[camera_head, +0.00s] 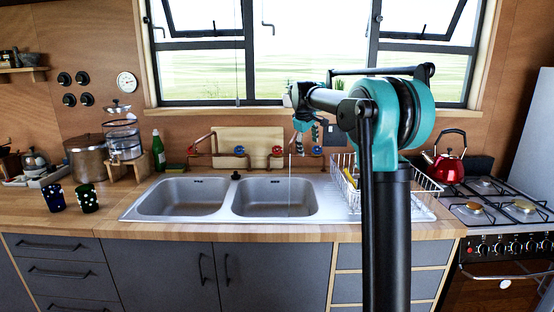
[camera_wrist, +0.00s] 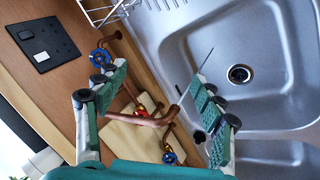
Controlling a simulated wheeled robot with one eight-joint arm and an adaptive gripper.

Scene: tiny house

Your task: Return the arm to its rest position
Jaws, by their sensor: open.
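My gripper (camera_head: 306,138) hangs at the end of my raised teal and black arm (camera_head: 385,120), above the back edge of the sink and in front of the window. In the wrist view my gripper (camera_wrist: 158,100) has its two teal-padded fingers spread wide apart, with nothing held between them. Beyond the fingers are the copper tap pipe (camera_wrist: 150,122) and a blue tap handle (camera_wrist: 99,57). The arm hides part of the dish rack and counter behind it in the head view.
The double sink (camera_head: 275,196) lies below my gripper, with a thin line running down into its right basin. A wire dish rack (camera_head: 347,190) stands right of it. A red kettle (camera_head: 446,168) sits on the stove. Two patterned cups (camera_head: 87,198) stand on the left counter.

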